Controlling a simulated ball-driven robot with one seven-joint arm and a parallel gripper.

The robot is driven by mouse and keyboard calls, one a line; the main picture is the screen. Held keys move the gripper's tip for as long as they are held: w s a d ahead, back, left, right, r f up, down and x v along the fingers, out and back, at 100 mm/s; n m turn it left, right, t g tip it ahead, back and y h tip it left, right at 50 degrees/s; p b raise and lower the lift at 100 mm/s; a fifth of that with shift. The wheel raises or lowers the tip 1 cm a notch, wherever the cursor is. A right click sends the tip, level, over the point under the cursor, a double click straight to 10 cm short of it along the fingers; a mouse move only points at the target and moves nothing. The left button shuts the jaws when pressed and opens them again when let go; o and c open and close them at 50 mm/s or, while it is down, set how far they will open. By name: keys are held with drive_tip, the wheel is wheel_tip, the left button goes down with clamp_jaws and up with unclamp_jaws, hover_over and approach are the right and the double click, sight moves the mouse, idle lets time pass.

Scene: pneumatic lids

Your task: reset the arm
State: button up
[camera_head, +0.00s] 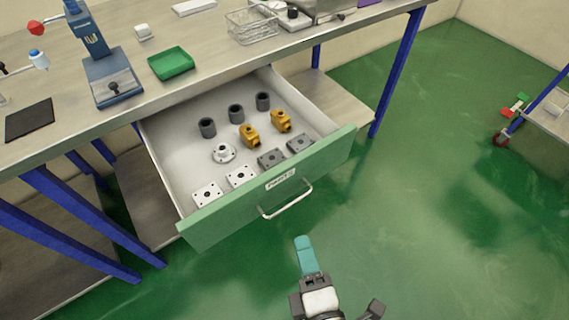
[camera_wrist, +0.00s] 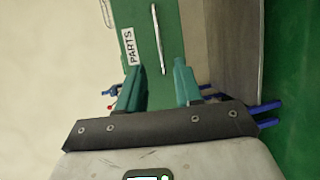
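My gripper (camera_head: 305,255) is in the lower middle of the head view, in front of the open drawer and apart from its handle. In the wrist view my gripper (camera_wrist: 159,68) has two teal fingers spread apart with nothing between them. The drawer front (camera_wrist: 143,75) with its PARTS label and the metal handle (camera_wrist: 158,40) lie beyond the fingers there. Part of my arm runs out of the bottom of the head view.
The green-fronted drawer (camera_head: 200,232) is pulled out, holding grey cylinders (camera_head: 236,114), orange bodies (camera_head: 249,136), a white flange (camera_head: 223,153) and square plates (camera_head: 207,194). The workbench (camera_head: 215,55) carries a blue press (camera_head: 105,70) and green tray (camera_head: 171,63).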

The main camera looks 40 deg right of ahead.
drive_tip(key=d+f+m+g+h+p, duration=0.1)
drive_tip(key=d+m+g+h+p, duration=0.1)
drive_tip(key=d+m+g, duration=0.5)
drive_tip(key=s+d+f+m+g+y+p, duration=0.4)
drive_tip(key=s+d+m+g+y, duration=0.1)
drive_tip(key=m+g+y, duration=0.1)
drive_tip(key=shift+s+d+f+m+g+y+p, duration=0.3)
drive_tip(key=shift+f+m+y+p, duration=0.1)
drive_tip(key=shift+m+y, duration=0.55)
